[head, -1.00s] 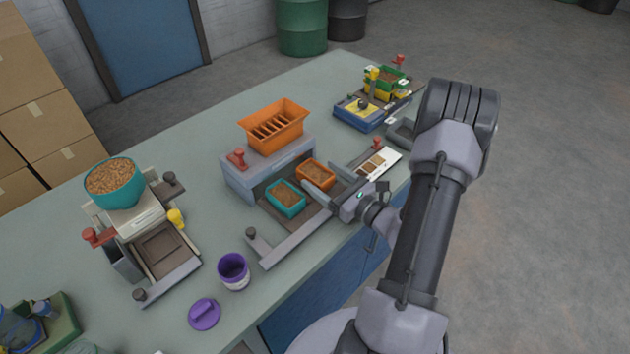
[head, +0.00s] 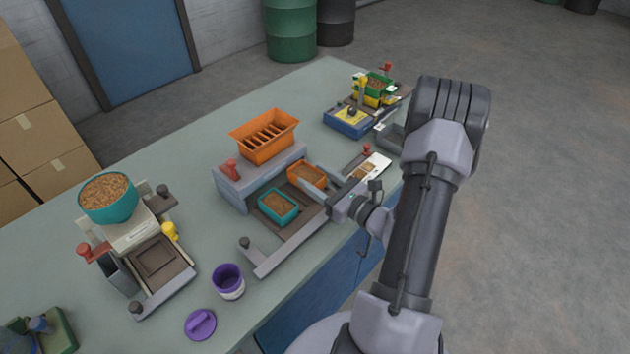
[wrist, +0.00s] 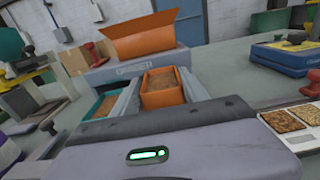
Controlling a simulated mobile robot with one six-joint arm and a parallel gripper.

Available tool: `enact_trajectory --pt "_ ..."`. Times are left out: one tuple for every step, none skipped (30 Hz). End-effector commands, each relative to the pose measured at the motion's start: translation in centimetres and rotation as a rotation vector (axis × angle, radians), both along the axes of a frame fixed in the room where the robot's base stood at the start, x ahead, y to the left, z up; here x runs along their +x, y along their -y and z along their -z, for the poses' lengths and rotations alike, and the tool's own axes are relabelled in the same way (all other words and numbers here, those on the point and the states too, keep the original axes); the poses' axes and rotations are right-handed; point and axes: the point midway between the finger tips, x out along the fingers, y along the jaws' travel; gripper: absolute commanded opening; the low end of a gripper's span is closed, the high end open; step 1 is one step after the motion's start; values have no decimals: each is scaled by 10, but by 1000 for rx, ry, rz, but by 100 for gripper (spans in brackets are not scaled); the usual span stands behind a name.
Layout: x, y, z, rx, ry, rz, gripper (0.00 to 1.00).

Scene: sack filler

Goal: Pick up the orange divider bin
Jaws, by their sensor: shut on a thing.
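The small orange bin (head: 306,176), holding brown grain, stands at the right end of the brown base of the grey divider. It also shows in the wrist view (wrist: 164,99), where its near wall faces me. My gripper (head: 312,183) reaches in from the right and is shut on this bin, with one finger along each side. In the wrist view the left finger of my gripper (wrist: 160,86) lies between the orange bin and the teal bin (head: 278,206). The bin looks level. I cannot tell whether it is clear of the base.
A large slotted orange hopper (head: 265,137) sits on the grey divider body (head: 240,184), close behind the bin. A white sample tray (head: 376,166) lies to the right. A purple cup (head: 228,281) and its purple lid (head: 201,324) stand nearer. The table behind the divider is clear.

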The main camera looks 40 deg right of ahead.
Motion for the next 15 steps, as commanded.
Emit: enact_trajectory --pt "0 0 -12 -2 1 0 13" --pt "0 0 -17 -1 1 0 13" --pt "-9 -1 -13 2 -1 3 13" --pt "-15 -1 -13 3 -2 4 13" --pt "-21 -3 -14 2 -2 4 13" --pt "-30 -5 -15 4 -1 5 13" --pt "-38 -6 -16 3 -1 6 13" --pt "-45 -7 -16 4 -1 7 13" --pt "-56 -10 -18 5 0 7 13" --pt "-65 -11 -19 4 -1 8 13" --pt "-74 -13 -20 4 -1 8 13" --pt "-87 -16 -21 4 0 9 13" --pt "-96 -17 -22 3 -1 9 13" --pt "-105 -19 -23 4 0 9 13" --pt "-116 -21 -24 3 0 9 13"
